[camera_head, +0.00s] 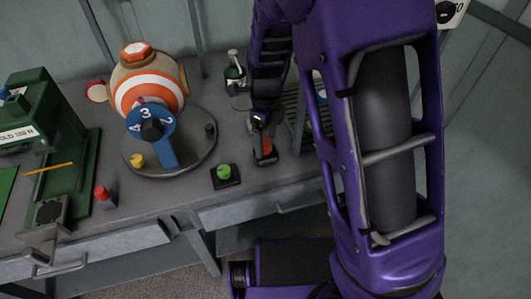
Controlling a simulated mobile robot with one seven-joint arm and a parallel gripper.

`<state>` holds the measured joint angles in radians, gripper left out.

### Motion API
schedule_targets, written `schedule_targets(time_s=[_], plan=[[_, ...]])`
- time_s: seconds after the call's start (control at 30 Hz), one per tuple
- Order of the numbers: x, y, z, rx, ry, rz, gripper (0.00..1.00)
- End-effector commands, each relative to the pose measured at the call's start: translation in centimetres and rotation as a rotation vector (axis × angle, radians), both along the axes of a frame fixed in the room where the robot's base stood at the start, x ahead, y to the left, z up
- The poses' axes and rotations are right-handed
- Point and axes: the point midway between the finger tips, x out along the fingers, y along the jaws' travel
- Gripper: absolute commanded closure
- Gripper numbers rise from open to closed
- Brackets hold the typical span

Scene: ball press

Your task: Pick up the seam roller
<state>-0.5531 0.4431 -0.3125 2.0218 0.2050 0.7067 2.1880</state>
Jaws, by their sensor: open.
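My gripper (263,135) reaches down to the workbench right of the round grey turntable, pointing at the bench top. It is open. No other thing in view clearly looks like a seam roller.
The turntable (190,168) bears an orange-and-white ball in a press with a blue numbered dial (168,150). A green machine (45,105) is at left.

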Motion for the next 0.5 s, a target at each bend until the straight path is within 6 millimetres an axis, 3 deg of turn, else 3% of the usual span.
schedule_targets(time_s=[0.1, 0.37, 0.5], plan=[[0.03, -0.07, -1.39, -0.001, 0.000, -0.001, 0.19], [0.03, -0.05, -1.60, 0.000, -0.001, -0.001, 0.19], [0.04, -0.05, -1.58, 0.000, -0.001, -0.001, 0.41]])
